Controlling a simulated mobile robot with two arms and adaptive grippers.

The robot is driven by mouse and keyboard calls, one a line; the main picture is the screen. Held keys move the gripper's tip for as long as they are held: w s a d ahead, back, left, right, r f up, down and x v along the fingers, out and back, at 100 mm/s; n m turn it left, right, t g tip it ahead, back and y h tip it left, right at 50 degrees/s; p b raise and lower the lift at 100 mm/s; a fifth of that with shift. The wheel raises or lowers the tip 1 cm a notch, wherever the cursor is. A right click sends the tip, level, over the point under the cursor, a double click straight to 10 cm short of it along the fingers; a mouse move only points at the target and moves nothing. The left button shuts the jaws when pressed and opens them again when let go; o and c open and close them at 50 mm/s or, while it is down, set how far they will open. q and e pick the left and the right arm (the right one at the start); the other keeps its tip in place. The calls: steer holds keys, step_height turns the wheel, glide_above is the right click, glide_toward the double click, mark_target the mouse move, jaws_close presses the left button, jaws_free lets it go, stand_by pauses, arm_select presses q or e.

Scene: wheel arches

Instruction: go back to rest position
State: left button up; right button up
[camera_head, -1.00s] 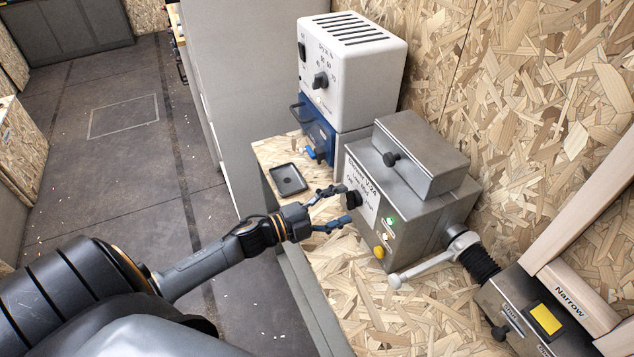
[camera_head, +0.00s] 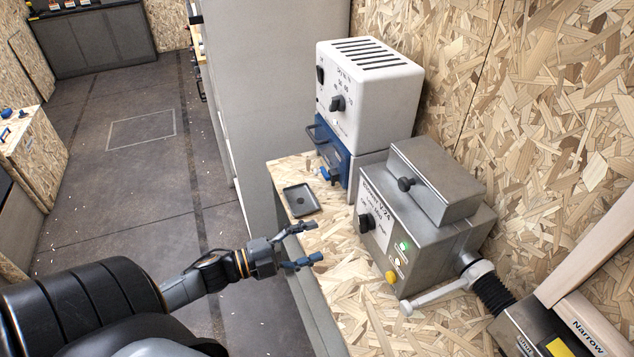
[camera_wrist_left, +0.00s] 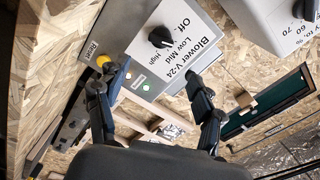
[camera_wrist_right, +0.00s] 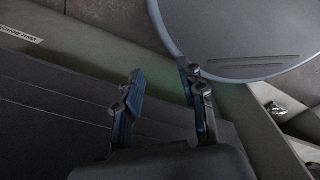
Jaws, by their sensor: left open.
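My left gripper (camera_head: 306,245) is open and empty, left of the blower box and near the front edge of the wooden bench (camera_head: 340,262). It touches nothing that I can see. In the left wrist view its two fingers (camera_wrist_left: 160,105) stand apart, with the blower's panel (camera_wrist_left: 190,45) beyond them. The blower's black knob (camera_head: 365,222) and its lit green light (camera_head: 405,245) show in the head view. My right gripper (camera_wrist_right: 160,105) shows only in the right wrist view, with its fingers apart and nothing between them.
A white and blue dryer unit (camera_head: 368,95) stands at the back of the bench, with a small black tray (camera_head: 300,200) before it. A silver lever (camera_head: 440,292) sticks out from the blower's right side. In the right wrist view there is a grey round plate (camera_wrist_right: 240,35). The floor (camera_head: 130,190) at left is clear.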

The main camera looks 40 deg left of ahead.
arm_select(q)
steer(key=s+d+f+n+g+y, duration=0.55)
steer(key=n+y, duration=0.45)
steer(key=n, duration=0.5)
steer(key=s+d+n+g+h, duration=0.1)
steer(key=s+d+g, duration=0.2)
steer(key=s, duration=0.2)
steer(key=s+d+n+g, duration=0.1)
steer(key=s+d+g, duration=0.25)
steer(key=s, duration=0.25)
step_height(320, 180, down, 26)
steer(key=s+f+g, duration=0.1)
steer(key=s+a+f, duration=0.1)
steer(key=s+f, duration=0.6)
steer(key=s, duration=0.1)
steer(key=s+a+f+g, duration=0.1)
steer(key=s+a+f, duration=0.1)
steer(key=s+f, duration=0.6)
steer(key=shift+s+a+f+g, duration=0.25)
steer(key=shift+s+f+g, duration=0.05)
steer(key=shift+s, duration=0.25)
